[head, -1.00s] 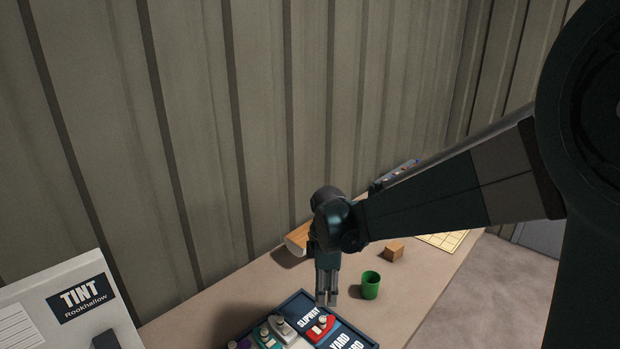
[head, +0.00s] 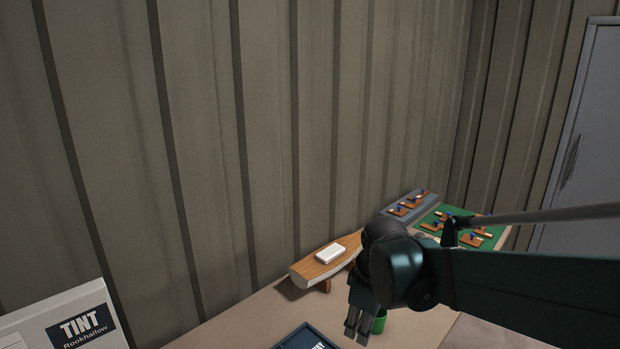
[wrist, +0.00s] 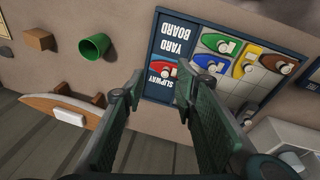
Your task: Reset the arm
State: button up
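My gripper (head: 357,326) hangs down over the table, at the lower middle of the head view, just left of and partly in front of the green cup (head: 380,323). In the wrist view my gripper (wrist: 165,90) has its two fingers spread well apart with nothing between them. The yard board (wrist: 168,62) lies beyond and to the right of the fingers, with several coloured toy boats on it. In the head view only a corner of this board (head: 306,338) shows at the bottom edge.
A wooden half-hull (head: 312,268) with a white block (head: 330,254) on it stands by the wall. A green mat (head: 494,236) and grey tray (head: 400,203) hold small pieces. A wooden block (wrist: 40,39) is near the cup (wrist: 95,46). A TINT box (head: 52,310) stands at left.

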jog(key=s+d+r+m+t, duration=0.2)
jog(key=s+d+m, duration=0.2)
jog(key=s, duration=0.3)
jog(key=s+d+r+m+t, duration=0.2)
jog(key=s+d+m, duration=0.3)
jog(key=s+m, duration=0.2)
jog(key=shift+s+m+t, duration=0.3)
jog(key=shift+s, duration=0.5)
jog(key=shift+d+f, duration=0.1)
dwell(1.9)
